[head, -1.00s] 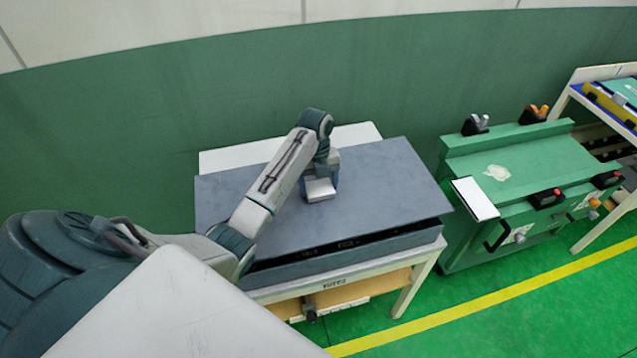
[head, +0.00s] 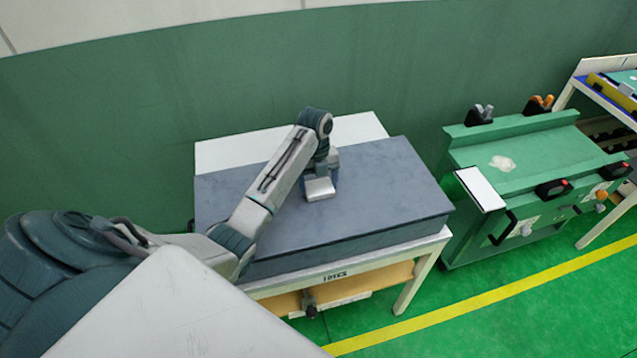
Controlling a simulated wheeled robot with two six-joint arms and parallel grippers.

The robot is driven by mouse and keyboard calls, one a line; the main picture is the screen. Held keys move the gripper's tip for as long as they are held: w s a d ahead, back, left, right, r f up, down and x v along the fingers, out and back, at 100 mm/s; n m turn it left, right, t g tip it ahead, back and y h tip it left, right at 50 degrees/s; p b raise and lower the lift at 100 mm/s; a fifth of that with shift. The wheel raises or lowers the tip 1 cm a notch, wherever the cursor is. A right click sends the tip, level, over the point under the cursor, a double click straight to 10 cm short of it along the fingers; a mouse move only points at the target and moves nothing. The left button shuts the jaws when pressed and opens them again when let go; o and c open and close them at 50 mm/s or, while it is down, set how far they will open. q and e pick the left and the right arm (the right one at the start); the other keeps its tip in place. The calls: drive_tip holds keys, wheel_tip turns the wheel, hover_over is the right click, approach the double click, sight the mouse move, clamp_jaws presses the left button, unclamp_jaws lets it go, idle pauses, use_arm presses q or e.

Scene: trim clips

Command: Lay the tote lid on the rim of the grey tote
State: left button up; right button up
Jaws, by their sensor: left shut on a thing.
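The tote lid (head: 385,185) is a flat grey-blue panel. It lies over the grey tote (head: 350,246), whose front wall shows just below the lid's front edge. No dark gap shows between the lid and the tote along the visible front side. The tote stands on a white table. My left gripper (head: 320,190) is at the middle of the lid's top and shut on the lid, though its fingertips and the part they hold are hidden. The inside of the tote is hidden under the lid. My right gripper is not in view.
The white table (head: 407,246) has a bare strip behind the tote and an orange shelf (head: 340,288) below. A green workbench (head: 540,160) with black handles stands to the right, with a rack (head: 610,100) beyond it. Green floor with a yellow line is clear in front.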

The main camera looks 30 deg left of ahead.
sight(317, 182)
use_arm(q)
drive_tip(key=shift+f, duration=0.85)
drive_tip(key=o, duration=1.3)
drive_tip(key=shift+c, duration=0.2)
drive_tip(key=shift+r+b, duration=0.1)
drive_tip(key=shift+b, duration=0.2)
drive_tip(key=shift+r, duration=0.3)
drive_tip(key=shift+w+a+r, duration=0.1)
drive_tip(key=shift+r, duration=0.55)
drive_tip(key=shift+w+a+r, duration=0.1)
drive_tip(key=shift+r, duration=0.5)
wheel_tip(317, 182, up, 8)
drive_tip(key=p, duration=0.6)
drive_tip(key=shift+w+a+f, duration=0.25)
drive_tip(key=shift+w+a, duration=0.05)
drive_tip(key=shift+a, duration=0.1)
